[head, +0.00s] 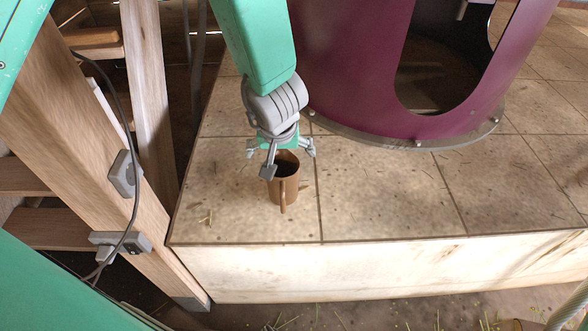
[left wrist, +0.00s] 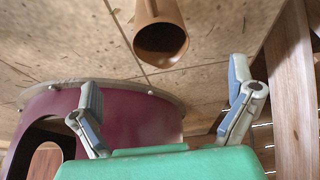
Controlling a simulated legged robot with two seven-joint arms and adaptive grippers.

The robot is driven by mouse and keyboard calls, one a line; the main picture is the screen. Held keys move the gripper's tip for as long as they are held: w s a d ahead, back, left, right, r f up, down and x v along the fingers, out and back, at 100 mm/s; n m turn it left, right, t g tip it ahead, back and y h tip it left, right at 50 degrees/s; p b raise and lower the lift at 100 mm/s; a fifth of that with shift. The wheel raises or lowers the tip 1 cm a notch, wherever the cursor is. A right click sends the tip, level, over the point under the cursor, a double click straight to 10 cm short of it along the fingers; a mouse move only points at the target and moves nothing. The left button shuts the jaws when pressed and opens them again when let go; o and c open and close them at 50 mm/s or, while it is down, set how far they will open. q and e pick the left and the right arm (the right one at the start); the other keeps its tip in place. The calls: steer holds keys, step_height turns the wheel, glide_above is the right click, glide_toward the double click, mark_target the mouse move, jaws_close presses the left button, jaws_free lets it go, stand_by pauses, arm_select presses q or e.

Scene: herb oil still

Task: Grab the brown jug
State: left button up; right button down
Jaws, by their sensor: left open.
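The brown jug (head: 284,183) stands upright on the tiled top (head: 370,205) near its front left corner, its handle facing the front edge. In the left wrist view the jug (left wrist: 158,32) shows its open mouth, beyond the fingers and between their lines. My left gripper (head: 281,160) is open and empty, just above and behind the jug in the head view. One finger overlaps the jug's left rim there; I cannot tell whether it touches. The fingers also show in the left wrist view (left wrist: 165,110). My right gripper is not in view.
A purple still body (head: 345,60) with a cut-out opening stands behind and to the right of the jug. A wooden post (head: 80,150) with sockets and a black cable (head: 133,185) is at the left. The tiles right of the jug are clear.

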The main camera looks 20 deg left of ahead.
arm_select(q)
steer(key=b, duration=0.4)
glide_toward(283, 171)
step_height(283, 171, down, 5)
steer(key=b, duration=0.3)
steer(key=shift+d+r, duration=0.1)
steer(key=shift+d, duration=0.05)
steer(key=shift+r, duration=0.1)
steer(key=shift+s, duration=0.1)
steer(key=shift+c, duration=1.3)
steer(key=c, duration=0.9)
